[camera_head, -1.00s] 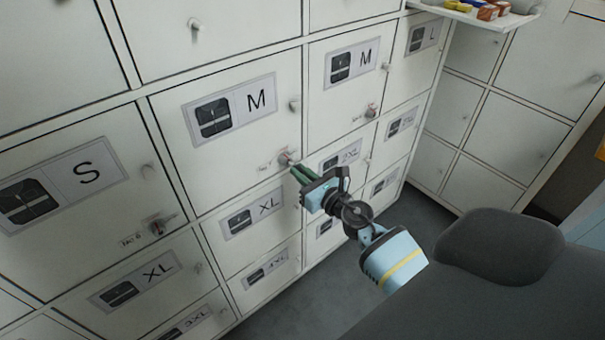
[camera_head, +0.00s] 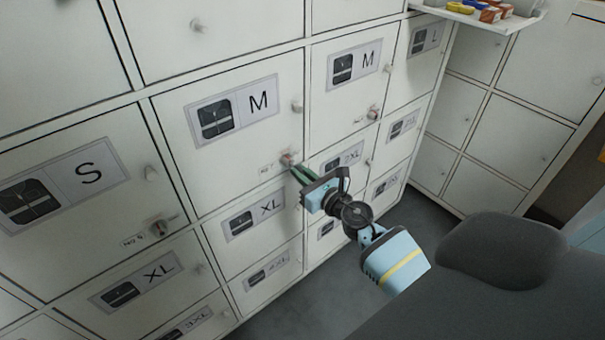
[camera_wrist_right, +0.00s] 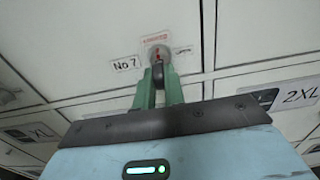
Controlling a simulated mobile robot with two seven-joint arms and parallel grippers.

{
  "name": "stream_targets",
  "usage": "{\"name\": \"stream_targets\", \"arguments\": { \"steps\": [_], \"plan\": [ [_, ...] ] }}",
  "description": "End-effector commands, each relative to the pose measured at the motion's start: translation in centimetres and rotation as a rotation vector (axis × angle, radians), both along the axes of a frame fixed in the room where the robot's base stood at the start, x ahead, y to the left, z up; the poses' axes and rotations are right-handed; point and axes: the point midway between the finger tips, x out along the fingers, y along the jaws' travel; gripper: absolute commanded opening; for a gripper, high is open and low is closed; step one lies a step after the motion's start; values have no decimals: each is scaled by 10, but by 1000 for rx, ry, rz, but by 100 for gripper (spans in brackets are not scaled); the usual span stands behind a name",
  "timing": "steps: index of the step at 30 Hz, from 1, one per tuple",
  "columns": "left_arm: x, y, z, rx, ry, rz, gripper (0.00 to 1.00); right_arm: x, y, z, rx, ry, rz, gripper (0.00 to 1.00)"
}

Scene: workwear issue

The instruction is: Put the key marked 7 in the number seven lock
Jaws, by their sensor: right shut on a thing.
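My right gripper (camera_head: 297,172) is at the lower right corner of the locker door with the M label (camera_head: 232,110). In the right wrist view its green fingers (camera_wrist_right: 158,92) are shut on a small dark key (camera_wrist_right: 157,73), whose bow shows between the tips. The key is right at the round lock (camera_wrist_right: 158,53), which has a red mark; how deep it sits in the lock cannot be told. A tag reading No 7 (camera_wrist_right: 126,64) is left of the lock. Any number on the key is hidden. My left gripper is not in view.
Another lock (camera_head: 158,229) with a No 6 tag is on the S door at left. Another lock (camera_head: 373,113) is on the second M door. Knobs stick out from several doors. A shelf (camera_head: 480,18) with small coloured items is at top right. Grey floor (camera_head: 315,300) is clear below.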

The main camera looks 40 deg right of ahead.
Motion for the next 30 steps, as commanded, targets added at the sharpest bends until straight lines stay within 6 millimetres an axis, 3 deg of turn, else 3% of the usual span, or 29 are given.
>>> {"name": "stream_targets", "arguments": {
  "steps": [30],
  "plan": [
    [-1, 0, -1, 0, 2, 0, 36, 8, 1, 0, 0, 0, 0, 0]
  ]
}}
